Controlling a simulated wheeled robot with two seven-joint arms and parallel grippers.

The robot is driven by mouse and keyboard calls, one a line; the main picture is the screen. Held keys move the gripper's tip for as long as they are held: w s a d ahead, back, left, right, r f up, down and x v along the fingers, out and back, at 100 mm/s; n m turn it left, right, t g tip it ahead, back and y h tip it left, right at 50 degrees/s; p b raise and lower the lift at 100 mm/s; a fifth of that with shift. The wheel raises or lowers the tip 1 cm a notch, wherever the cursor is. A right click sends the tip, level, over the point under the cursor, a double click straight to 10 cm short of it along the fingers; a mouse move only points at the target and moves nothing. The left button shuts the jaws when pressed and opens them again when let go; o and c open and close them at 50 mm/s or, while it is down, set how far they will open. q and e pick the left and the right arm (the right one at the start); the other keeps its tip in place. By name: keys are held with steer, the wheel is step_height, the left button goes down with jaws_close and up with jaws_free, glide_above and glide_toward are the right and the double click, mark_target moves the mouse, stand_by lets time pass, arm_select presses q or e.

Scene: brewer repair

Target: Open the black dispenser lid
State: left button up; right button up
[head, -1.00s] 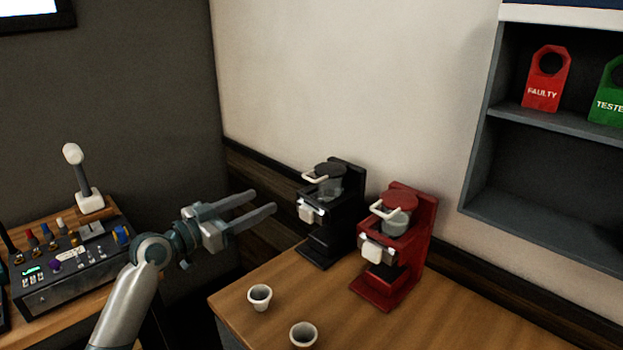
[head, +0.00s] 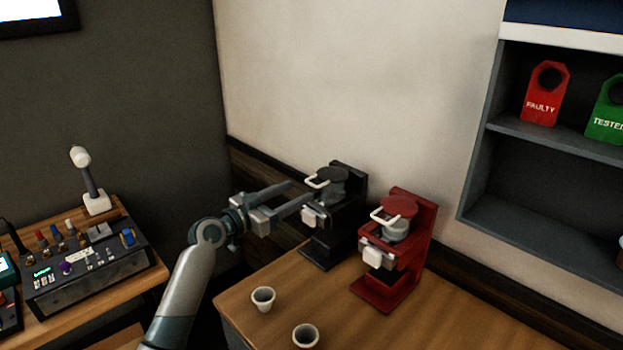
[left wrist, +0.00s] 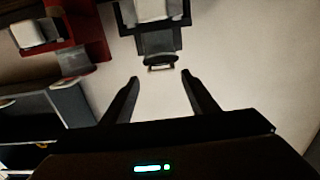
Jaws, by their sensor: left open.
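The black dispenser (head: 345,215) stands at the table's back left edge, partly behind my gripper. Its dark round lid (head: 334,173) lies flat and closed on top, with a pale loop handle (head: 316,183) at its left. My left gripper (head: 298,190) is open and empty, its fingers pointing at the handle from the left. In the left wrist view the handle (left wrist: 160,67) shows just beyond the gap between the open fingertips (left wrist: 160,77), not gripped. My right gripper is not in view.
A red dispenser (head: 412,245) stands close to the right of the black one. Two white cups, one at the left (head: 263,299) and one nearer (head: 305,336), stand on the wooden table (head: 440,320). A shelf (head: 540,210) is at the right; a control panel (head: 85,270) is at the left.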

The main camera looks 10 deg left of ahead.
mark_target(312, 185)
arm_select(q)
steer(key=shift+p+x, duration=1.05)
steer(key=shift+x, duration=2.45)
steer(key=shift+c, duration=0.4)
steer(key=c, duration=1.2)
